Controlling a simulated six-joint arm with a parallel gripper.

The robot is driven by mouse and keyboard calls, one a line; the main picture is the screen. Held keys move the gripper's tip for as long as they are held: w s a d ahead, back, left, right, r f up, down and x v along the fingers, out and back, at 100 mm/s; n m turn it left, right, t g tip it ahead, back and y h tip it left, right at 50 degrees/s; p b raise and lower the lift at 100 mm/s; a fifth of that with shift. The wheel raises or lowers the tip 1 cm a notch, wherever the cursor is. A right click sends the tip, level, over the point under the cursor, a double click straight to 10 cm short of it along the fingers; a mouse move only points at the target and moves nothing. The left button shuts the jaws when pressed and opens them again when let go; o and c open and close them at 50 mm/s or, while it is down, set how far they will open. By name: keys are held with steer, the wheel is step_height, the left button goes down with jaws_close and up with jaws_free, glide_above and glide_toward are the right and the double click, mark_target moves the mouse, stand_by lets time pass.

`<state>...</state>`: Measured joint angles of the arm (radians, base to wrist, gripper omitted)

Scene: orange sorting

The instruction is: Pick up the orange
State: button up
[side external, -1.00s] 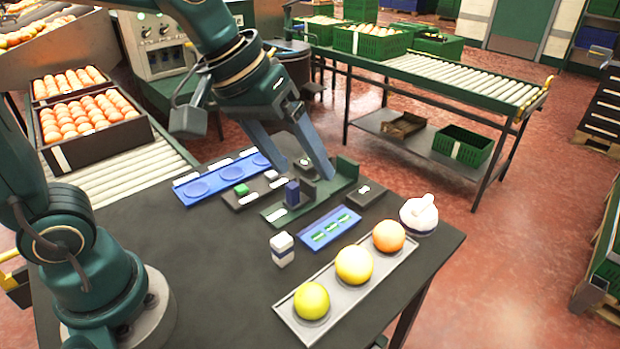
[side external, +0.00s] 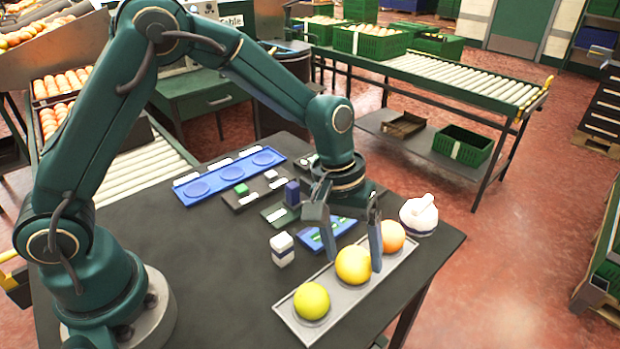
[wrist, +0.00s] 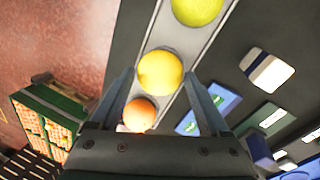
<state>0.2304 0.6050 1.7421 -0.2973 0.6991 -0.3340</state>
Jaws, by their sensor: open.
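The orange (side external: 394,236) rests at the far end of a narrow grey tray (side external: 285,312). A yellow-orange fruit (side external: 353,266) sits in the middle and a yellow-green fruit (side external: 311,301) at the near end. My gripper (side external: 354,263) points down over the tray, open and empty, and its right finger partly hides the orange. In the wrist view, the orange (wrist: 139,114) is close to the gripper base, partly cut off by it. The yellow-orange fruit (wrist: 160,73) appears between the fingertips. I cannot tell the exact height of the fingers above the fruit.
A white lidded pot (side external: 419,216) stands just beyond the orange. A small white block (side external: 282,249) stands left of the tray. A blue panel (side external: 328,234) lies behind it, partly under my gripper. The dark table (side external: 220,270) is clear at the front left.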

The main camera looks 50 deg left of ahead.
steer(key=shift+d+f, duration=0.1)
steer(key=shift+f, duration=0.4)
steer(key=c, duration=1.1)
